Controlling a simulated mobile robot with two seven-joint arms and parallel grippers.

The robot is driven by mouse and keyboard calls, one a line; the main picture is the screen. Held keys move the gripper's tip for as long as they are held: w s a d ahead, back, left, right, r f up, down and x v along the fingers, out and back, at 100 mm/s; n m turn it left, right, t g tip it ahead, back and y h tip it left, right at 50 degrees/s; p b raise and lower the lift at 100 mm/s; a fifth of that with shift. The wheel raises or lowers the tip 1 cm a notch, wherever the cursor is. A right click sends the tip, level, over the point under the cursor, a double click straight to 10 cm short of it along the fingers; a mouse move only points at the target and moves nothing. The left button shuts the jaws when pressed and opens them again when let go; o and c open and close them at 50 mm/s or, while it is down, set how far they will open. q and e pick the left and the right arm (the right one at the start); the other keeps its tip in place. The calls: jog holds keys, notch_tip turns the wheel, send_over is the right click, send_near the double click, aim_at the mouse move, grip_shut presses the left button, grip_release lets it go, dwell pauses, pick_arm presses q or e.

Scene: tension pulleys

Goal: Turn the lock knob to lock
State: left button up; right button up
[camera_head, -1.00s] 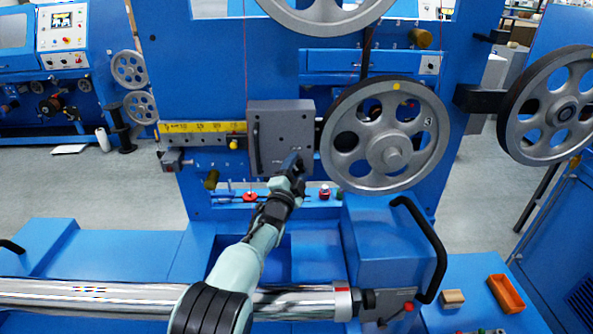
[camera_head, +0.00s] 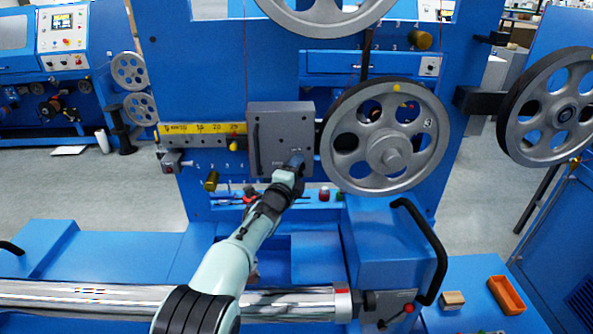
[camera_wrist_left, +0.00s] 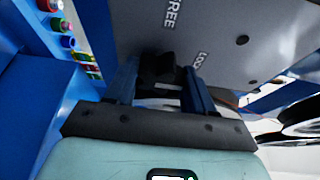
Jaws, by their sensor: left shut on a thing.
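The grey plate (camera_head: 281,130) with the lock knob sits left of the large spoked pulley wheel (camera_head: 388,150). My left gripper (camera_head: 297,160) is at the plate's lower right corner and covers the knob in the head view. In the left wrist view, the dark lock knob (camera_wrist_left: 157,68) lies between the fingers of my left gripper (camera_wrist_left: 158,85), which is shut on it. The words FREE and LOCK are printed on the plate face (camera_wrist_left: 230,45) near the knob. Which word the knob points to I cannot tell. My right gripper is not in view.
A yellow scale (camera_head: 190,130) runs left from the plate. A black handle (camera_head: 425,235) rises from the blue housing at lower right. A second spoked wheel (camera_head: 550,105) stands at right. An orange tray (camera_head: 507,295) and a small wooden block (camera_head: 452,299) lie at front right.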

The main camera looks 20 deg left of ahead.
pick_arm(q)
jog(key=shift+r, duration=0.1)
jog(key=o, duration=1)
jog(key=shift+c, duration=0.2)
jog(key=shift+s, duration=0.1)
jog(key=s, duration=1.3)
jog(key=shift+d+p, duration=0.3)
jog(key=shift+d, duration=0.1)
jog(key=shift+s, duration=0.1)
